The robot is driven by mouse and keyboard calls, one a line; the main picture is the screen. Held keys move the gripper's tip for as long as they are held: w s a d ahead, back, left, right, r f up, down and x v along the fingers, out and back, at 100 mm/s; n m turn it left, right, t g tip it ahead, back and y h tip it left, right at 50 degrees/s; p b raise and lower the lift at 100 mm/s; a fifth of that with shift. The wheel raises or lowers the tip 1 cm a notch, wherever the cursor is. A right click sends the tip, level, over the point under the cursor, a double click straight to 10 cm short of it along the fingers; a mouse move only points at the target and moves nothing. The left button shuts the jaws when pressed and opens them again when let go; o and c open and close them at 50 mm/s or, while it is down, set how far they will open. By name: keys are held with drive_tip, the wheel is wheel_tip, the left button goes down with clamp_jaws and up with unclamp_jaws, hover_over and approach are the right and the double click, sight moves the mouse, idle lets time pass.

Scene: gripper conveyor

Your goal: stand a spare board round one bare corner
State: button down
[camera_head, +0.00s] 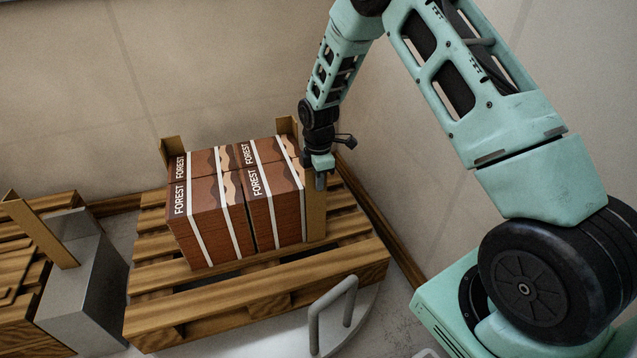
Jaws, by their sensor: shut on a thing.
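Brown FOREST cartons (207,218) stand in a block on a wooden pallet (253,296). My gripper (320,182) is shut on the upper part of a tan corner board (315,217). That board is upright at the block's front right corner; whether it touches the cartons is hard to tell. Other tan boards stand at the back left corner (172,147) and the back right corner (287,126), mostly hidden by the cartons. The front left corner shows no board. Another tan board (40,232) leans at a slant by a grey metal box (85,285) on the left.
A second wooden pallet (18,262) lies at the far left, next to the metal box. A grey bent rail (332,310) rises in front of the cartons' pallet. Walls close in behind and to the right, with a wooden strip (385,235) along their foot.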

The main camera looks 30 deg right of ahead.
drive_tip(key=shift+s+f, duration=0.1)
drive_tip(key=shift+f, duration=0.2)
